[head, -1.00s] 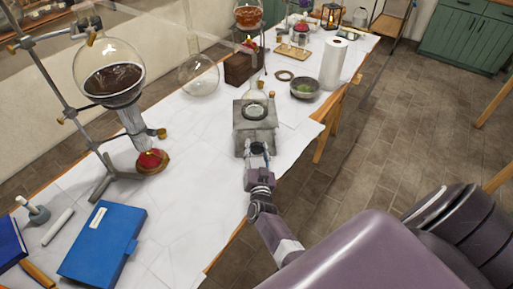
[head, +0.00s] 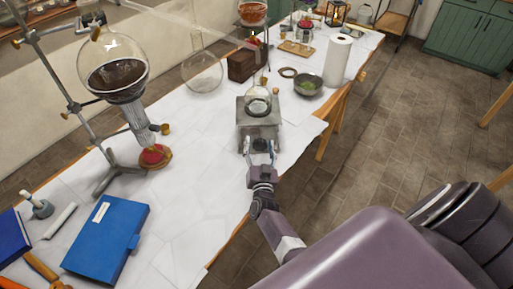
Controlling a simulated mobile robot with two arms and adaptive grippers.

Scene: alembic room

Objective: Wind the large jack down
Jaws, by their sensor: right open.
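The large jack (head: 244,120) is a grey metal stand on the white-covered table, in the middle of the head view. A round clear flask (head: 258,98) stands on its top. A dark round knob (head: 260,145) is on the jack's near side. My right gripper (head: 260,154) is open at that near side, with one finger to the left of the knob and one to the right. I cannot tell whether a finger touches it. My left gripper is not in view.
A blue book (head: 105,238) lies at front left. A bowl (head: 308,85) and a paper roll (head: 337,62) stand behind right.

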